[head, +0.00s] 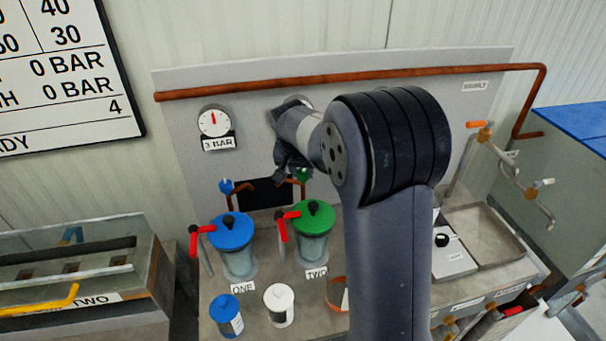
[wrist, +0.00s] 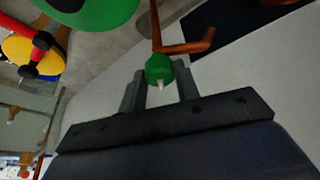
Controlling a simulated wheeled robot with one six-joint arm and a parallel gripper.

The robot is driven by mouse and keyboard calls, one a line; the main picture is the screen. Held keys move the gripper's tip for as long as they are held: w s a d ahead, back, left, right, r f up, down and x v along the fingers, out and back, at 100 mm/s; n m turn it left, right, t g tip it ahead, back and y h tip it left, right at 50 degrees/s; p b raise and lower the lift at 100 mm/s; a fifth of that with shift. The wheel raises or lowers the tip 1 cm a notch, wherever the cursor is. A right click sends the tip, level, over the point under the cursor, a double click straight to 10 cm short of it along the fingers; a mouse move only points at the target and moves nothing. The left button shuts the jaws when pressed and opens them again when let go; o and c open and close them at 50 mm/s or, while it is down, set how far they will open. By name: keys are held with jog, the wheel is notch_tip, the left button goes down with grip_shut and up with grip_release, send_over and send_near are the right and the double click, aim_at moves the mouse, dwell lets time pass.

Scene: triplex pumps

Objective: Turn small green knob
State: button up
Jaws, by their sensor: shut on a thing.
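The small green knob (wrist: 160,70) sits at the end of a copper pipe (wrist: 182,47) in the wrist view, with a pale tip on its near side. My gripper (wrist: 160,84) has one finger on each side of the knob and is shut on it. In the head view the green knob (head: 303,174) shows small beside my gripper (head: 292,170), above the green-lidded vessel (head: 314,217) marked TWO. My arm covers part of the panel there, so the fingertips are hard to make out in that view.
A small blue knob (head: 227,186) is on a pipe to the left, above the blue-lidded vessel (head: 232,232). A red lever (head: 281,226) stands beside the green lid. A dial (head: 213,121) marked 3 BAR hangs on the panel. A sink (head: 482,236) is at right.

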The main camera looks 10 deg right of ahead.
jog(key=m, duration=0.3)
jog(key=m+g+h+b, duration=0.1)
jog(key=m, duration=0.1)
jog(key=shift+w+a+m+h, duration=0.15)
jog(key=shift+m+h, duration=0.15)
jog(key=shift+m, duration=0.1)
jog(key=shift+g, duration=0.3)
jog(key=o, duration=1)
jog(key=shift+c, duration=0.2)
jog(key=b+v, duration=0.1)
jog(key=v, duration=1)
jog(key=shift+f, duration=0.1)
